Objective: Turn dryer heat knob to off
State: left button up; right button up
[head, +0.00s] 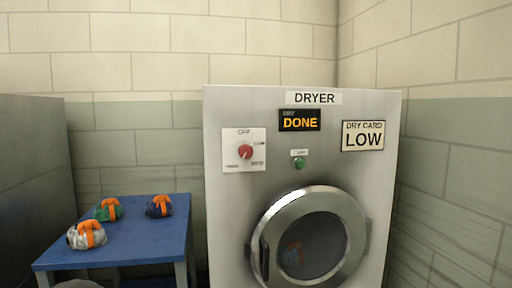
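The dryer (227,220) stands right of centre in the head view. Its red heat knob (245,152) sits on a white square plate (230,137) at the upper left of the front. The plate reads OFF at the top, with smaller labels at the right, lower right and lower left that are too small to read surely. A pale pointer mark on the knob seems to lean down and left, away from OFF, but it is small. Neither of my grippers is in view.
A display (300,120) reads DONE; a card (363,136) reads DRY CARD LOW. A green button (299,163) sits above the shut round door (263,235), with something orange and blue behind its glass. A blue table (140,235) at left holds three orange-strapped bundles (87,235).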

aim_at(245, 151)
jog(key=i+j+z, duration=0.3)
jog(key=j, duration=0.35)
jog(key=i+j+z, duration=0.3)
jog(key=j, duration=0.4)
jog(key=i+j+z, duration=0.15)
jog(key=j, duration=0.25)
jog(key=i+j+z, duration=0.15)
jog(key=j, duration=0.25)
jog(key=k, duration=0.35)
jog(key=i, duration=0.4)
